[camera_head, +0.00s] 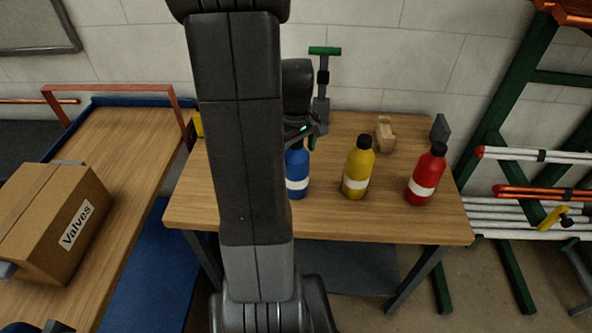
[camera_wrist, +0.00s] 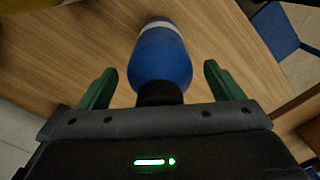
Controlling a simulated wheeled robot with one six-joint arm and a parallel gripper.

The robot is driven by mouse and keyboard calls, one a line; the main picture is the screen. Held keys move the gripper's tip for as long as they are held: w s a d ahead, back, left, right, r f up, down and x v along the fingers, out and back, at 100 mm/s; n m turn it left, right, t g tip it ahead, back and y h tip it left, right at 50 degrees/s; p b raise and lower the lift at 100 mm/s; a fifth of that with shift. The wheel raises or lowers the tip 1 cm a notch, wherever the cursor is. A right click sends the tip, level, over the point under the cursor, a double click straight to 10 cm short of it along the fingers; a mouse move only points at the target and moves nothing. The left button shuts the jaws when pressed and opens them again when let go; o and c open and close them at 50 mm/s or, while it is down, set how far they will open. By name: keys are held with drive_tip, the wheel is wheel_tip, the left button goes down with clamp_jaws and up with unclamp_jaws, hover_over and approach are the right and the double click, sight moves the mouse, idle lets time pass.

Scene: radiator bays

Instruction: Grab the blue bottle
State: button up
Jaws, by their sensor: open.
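The blue bottle (camera_head: 297,174) stands upright on the wooden table, with a white band and its left side hidden behind my arm in the head view. In the wrist view the blue bottle (camera_wrist: 161,57) lies between the two green fingers, its dark cap close to the gripper body. My gripper (camera_wrist: 160,84) is open, with a gap on both sides of the bottle. In the head view my gripper sits at the top of the bottle, mostly hidden by my arm.
A yellow bottle (camera_head: 357,170) and a red bottle (camera_head: 426,176) stand to the right on the table (camera_head: 330,222). A small wooden piece (camera_head: 385,135) is behind them. A cardboard box marked Valves (camera_head: 50,215) sits on the left bench. A pipe rack (camera_head: 520,150) stands at right.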

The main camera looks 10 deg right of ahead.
drive_tip(key=c, duration=1.9)
